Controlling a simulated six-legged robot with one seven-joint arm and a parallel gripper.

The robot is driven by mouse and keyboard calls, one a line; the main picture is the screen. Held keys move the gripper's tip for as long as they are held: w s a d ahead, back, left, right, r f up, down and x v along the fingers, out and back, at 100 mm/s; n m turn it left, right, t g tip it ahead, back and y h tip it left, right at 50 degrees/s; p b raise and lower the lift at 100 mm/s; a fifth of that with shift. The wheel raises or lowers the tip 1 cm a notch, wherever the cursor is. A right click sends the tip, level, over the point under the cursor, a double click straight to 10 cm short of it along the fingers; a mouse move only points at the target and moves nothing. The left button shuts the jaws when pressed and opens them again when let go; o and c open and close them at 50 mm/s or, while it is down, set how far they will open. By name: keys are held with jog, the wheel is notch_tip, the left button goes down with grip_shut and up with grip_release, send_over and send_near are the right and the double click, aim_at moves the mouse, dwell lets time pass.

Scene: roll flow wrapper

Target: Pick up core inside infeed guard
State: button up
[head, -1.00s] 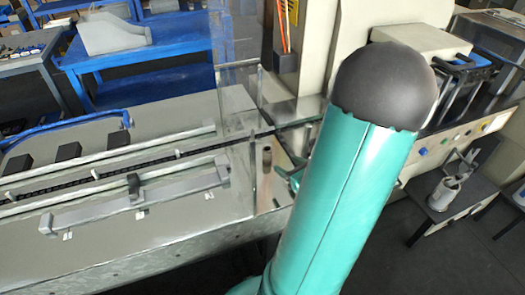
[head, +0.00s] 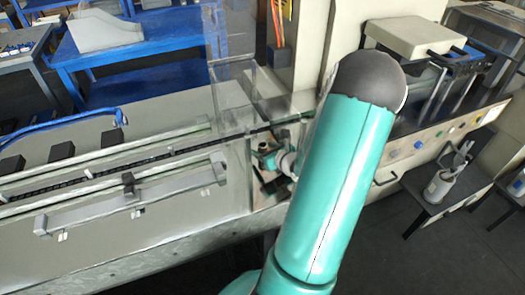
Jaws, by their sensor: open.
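The core, a small brown upright cylinder (head: 264,148), shows inside the clear infeed guard (head: 232,98), near the right end of the conveyor. My gripper (head: 268,160), small and teal, is at the core inside the guard. It is open, with its fingers close around or beside the core. I cannot tell whether they touch it. My large teal arm link hides the area to the right of the gripper, and the core's lower part is hard to make out.
The wrapper's conveyor bed (head: 100,225) runs left with a chain and black blocks (head: 62,151). A grey rail (head: 130,196) lies along its front. Blue tables (head: 140,50) stand behind. A low table with a white container (head: 440,187) stands right. Dark floor is open in front.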

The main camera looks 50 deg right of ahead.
jog(key=shift+x, duration=0.85)
jog(key=c, duration=1.1)
jog(key=shift+o, duration=0.2)
jog(key=shift+r, duration=0.1)
